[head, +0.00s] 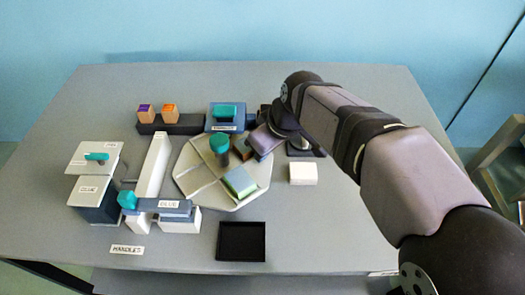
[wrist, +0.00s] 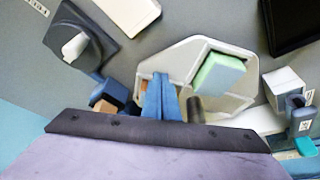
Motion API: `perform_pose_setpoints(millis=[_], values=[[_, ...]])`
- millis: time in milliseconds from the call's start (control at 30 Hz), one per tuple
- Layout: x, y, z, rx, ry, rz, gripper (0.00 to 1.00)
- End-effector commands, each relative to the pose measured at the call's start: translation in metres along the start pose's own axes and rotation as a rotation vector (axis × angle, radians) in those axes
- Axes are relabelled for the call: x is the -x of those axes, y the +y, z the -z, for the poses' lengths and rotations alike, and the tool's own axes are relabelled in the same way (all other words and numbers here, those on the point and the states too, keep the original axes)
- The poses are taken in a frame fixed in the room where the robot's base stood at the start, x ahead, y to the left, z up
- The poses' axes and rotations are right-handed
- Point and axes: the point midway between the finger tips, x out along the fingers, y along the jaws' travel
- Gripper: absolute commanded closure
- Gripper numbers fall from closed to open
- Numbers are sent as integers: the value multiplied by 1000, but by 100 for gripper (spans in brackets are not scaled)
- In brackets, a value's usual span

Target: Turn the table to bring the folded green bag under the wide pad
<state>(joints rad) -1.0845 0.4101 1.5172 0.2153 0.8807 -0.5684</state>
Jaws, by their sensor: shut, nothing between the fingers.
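The folded green bag (head: 240,182) lies in the front-right section of the pale eight-sided turntable (head: 190,185). It also shows in the wrist view (wrist: 218,73). Raised dividers and a dark centre post with a teal knob (head: 220,143) stand on the turntable. My gripper (head: 260,155) is over the turntable's back-right side, behind the green bag and apart from it. Its blue fingers (wrist: 162,100) are together and empty. A brown piece (head: 241,148) shows beside them, partly hidden. I cannot tell for sure which part is the wide pad.
A blue-grey block with a teal handle (head: 225,114) stands behind the turntable. White GLUE units (head: 95,157) are at left, with a long white bar (head: 153,165) beside the turntable. A black tray (head: 241,241) is in front; a white block (head: 303,174) is at right.

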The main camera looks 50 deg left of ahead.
Motion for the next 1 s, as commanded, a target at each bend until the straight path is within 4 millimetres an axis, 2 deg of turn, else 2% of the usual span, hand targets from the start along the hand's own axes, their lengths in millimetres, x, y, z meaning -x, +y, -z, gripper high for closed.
perform_pose_setpoints(millis=[1000], values=[[-15, 20, 42, 471, -3, 191, 100]])
